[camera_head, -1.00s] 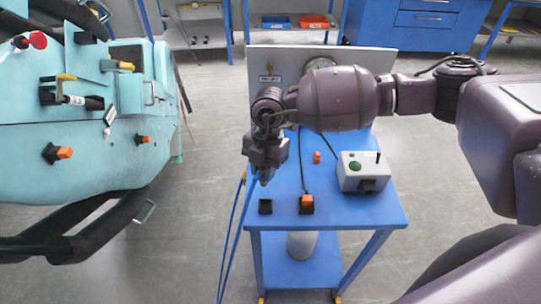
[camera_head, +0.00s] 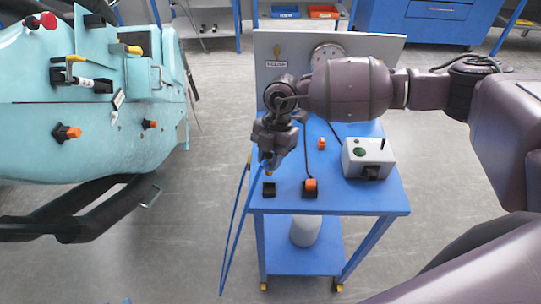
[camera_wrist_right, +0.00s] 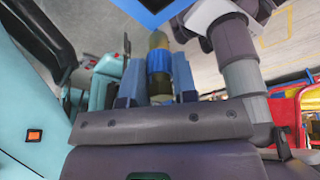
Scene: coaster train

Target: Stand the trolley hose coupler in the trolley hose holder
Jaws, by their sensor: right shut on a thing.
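My right gripper (camera_head: 268,165) is shut on the trolley hose coupler, above the left side of the blue trolley (camera_head: 345,205). In the right wrist view, the coupler (camera_wrist_right: 158,62) has a brass-coloured end and a blue band and sits between the two fingers. A small black square socket (camera_head: 269,190), which looks like the trolley hose holder, stands near the trolley's front left corner. The coupler's tip is just behind and above it in the picture, apparently not in it. My left gripper is not in view.
A grey control box (camera_head: 368,158) with a green button and a small orange piece (camera_head: 321,144) are farther back.

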